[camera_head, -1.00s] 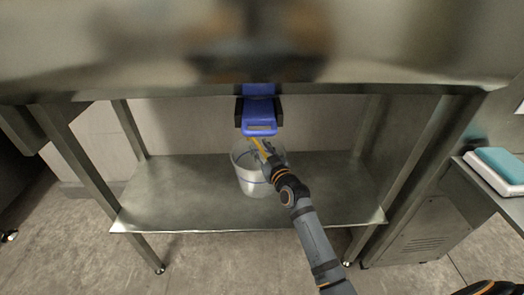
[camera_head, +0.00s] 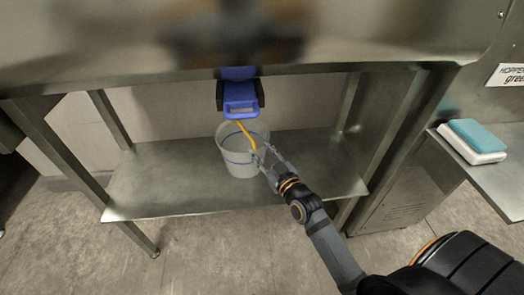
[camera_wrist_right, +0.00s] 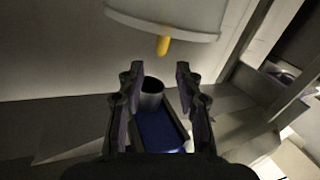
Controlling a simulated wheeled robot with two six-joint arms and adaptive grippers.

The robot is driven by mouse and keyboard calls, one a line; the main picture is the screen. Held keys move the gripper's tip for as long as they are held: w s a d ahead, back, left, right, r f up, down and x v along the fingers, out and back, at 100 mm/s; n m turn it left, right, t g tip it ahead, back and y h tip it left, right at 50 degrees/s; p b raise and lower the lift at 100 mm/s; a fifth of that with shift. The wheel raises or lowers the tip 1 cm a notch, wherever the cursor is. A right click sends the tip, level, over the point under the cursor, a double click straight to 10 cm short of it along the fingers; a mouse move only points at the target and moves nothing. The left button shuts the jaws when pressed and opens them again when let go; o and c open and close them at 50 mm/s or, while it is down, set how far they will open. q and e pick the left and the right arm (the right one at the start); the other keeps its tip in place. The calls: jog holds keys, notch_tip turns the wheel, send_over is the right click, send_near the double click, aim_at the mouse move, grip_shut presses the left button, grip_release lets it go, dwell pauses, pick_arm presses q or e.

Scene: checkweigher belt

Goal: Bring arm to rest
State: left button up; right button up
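My right gripper (camera_head: 267,157) comes in from the lower right, its fingers parted at the right side of a pale grey bucket (camera_head: 240,163). I cannot tell whether they touch the bucket. In the right wrist view the gripper (camera_wrist_right: 160,88) also shows parted fingers, with nothing clearly held. A pale shape with a yellow tip (camera_wrist_right: 163,45) lies beyond them, and a blue surface (camera_wrist_right: 158,130) shows between them. A yellow stick (camera_head: 246,136) slants over the bucket below a blue holder (camera_head: 240,97). My left gripper is not in view.
The bucket stands on the lower metal shelf (camera_head: 150,185) under a steel table (camera_head: 100,45). Table legs frame the shelf. At the right, a side counter (camera_head: 490,185) carries a teal and white block (camera_head: 475,140). The left part of the shelf is clear.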

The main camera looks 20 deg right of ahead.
jog(key=s+f+g, duration=0.8)
jog(key=s+f, duration=0.1)
jog(key=f, duration=0.1)
jog(key=s+d+f+m+g+h, duration=0.1)
jog(key=s+f+g, duration=0.15)
jog(key=s, duration=0.45)
jog(key=s+d+f+m+g+h, duration=0.1)
jog(key=s+d+m+g+h, duration=0.1)
jog(key=s+g, duration=0.35)
jog(key=s+a+f+x, duration=0.1)
jog(key=s+x, duration=0.2)
jog(key=x, duration=1.3)
jog(key=s+d+f, duration=0.1)
jog(key=s+f, duration=0.3)
jog(key=f, duration=0.5)
jog(key=s+d+f, duration=0.1)
jog(key=s+f, duration=0.4)
jog(key=f, duration=0.3)
pick_arm(q)
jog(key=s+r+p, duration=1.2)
jog(key=p, duration=0.8)
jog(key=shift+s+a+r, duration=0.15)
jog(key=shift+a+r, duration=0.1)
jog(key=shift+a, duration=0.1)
pick_arm(e)
jog(key=s+r, duration=1.1)
jog(key=s, duration=0.2)
jog(key=shift+d+g, duration=0.4)
